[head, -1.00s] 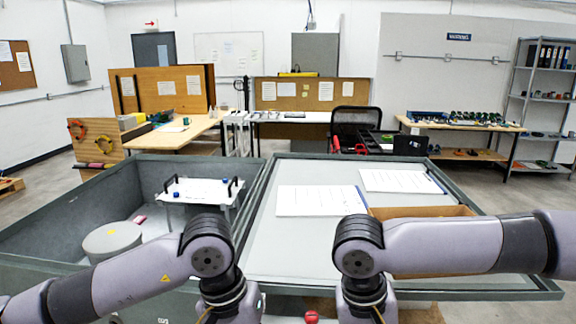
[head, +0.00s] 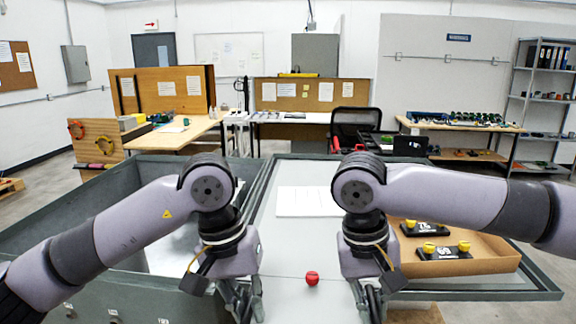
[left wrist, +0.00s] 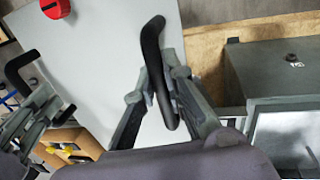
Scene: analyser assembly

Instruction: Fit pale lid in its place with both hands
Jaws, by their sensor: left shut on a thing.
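The pale lid (head: 290,302) is a flat light plate with a red knob (head: 312,278). It shows at the bottom of the head view, between my two grippers, and fills much of the left wrist view (left wrist: 100,60). My left gripper (head: 240,312) is shut on a black handle (left wrist: 155,60) of the lid, with a finger on each side. My right gripper (head: 370,308) is at the opposite black handle (left wrist: 22,68) and appears closed around it. The lid's near part is cut off in the head view.
A grey bench holds a white sheet (head: 305,202). A shallow brown box (head: 490,267) with black parts topped by yellow knobs (head: 429,247) stands at right, under my right arm.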

